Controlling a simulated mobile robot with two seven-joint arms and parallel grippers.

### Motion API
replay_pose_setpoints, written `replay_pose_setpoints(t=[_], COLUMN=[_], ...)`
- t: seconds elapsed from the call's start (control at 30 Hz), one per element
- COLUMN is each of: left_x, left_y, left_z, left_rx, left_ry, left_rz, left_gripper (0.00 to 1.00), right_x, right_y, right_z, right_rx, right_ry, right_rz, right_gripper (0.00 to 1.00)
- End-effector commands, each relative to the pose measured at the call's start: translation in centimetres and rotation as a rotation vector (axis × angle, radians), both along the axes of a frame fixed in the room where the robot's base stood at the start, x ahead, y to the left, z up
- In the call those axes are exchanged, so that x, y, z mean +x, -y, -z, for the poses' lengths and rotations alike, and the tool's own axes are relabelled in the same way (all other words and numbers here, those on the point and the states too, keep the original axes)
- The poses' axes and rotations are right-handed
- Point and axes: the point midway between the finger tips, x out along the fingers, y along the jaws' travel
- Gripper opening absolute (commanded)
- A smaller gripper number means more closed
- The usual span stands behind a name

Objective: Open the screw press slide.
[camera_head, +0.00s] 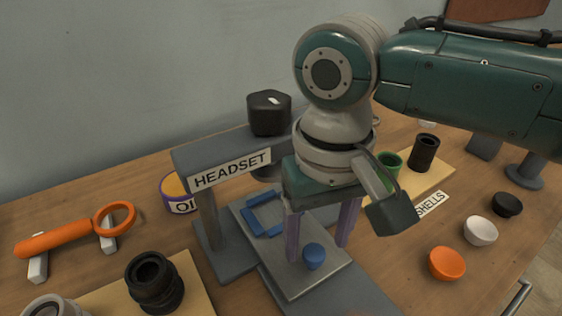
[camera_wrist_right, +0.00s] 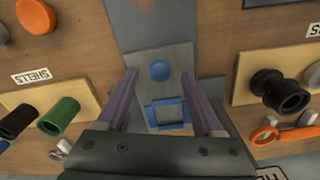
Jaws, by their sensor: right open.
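The screw press (camera_head: 208,222) is a grey frame labelled HEADSET, with a black knob (camera_head: 268,112) on top. Its slide (camera_head: 295,283) is a light grey plate bearing a blue square nest (camera_head: 262,214) and a round blue knob (camera_head: 313,256). The nest lies near the press and the knob near the plate's front end. The slide also shows in the right wrist view (camera_wrist_right: 177,62), with the blue knob (camera_wrist_right: 159,70) beyond the nest (camera_wrist_right: 167,113). My right gripper (camera_head: 318,246) is open above the slide, its purple fingers pointing down on either side of the knob. Contact cannot be told.
A board labelled SHELLS holds a green cup (camera_head: 390,163) and a black cup (camera_head: 425,152) at right. Orange, white and black caps lie nearby. An orange ring-ended tool (camera_head: 75,232) rests on stands at left, near a black part (camera_head: 154,282). A grey base plate (camera_head: 340,295) lies under the slide.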

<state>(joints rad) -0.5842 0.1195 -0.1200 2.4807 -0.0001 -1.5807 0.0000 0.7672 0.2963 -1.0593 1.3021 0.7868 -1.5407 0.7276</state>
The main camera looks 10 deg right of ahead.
Motion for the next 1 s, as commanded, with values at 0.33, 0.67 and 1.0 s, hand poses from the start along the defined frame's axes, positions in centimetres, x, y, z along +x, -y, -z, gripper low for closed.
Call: replay_pose_setpoints(t=[0.33,0.67,1.0], left_x=[0.1,0.1,0.2], left_y=[0.0,0.0,0.0], left_z=[0.4,0.4,0.4], left_rx=[0.000,0.000,0.000], left_ry=[0.002,0.004,0.005], left_rz=[0.000,0.000,0.001], left_gripper=[0.50,0.50,0.50], right_x=[0.0,0.0,0.0], right_y=[0.0,0.0,0.0], right_z=[2.0,2.0,2.0], right_rx=[0.000,0.001,0.001], right_ry=[0.001,0.001,0.001], right_rz=[-0.002,-0.001,-0.001], right_gripper=[0.69,0.46,0.08])
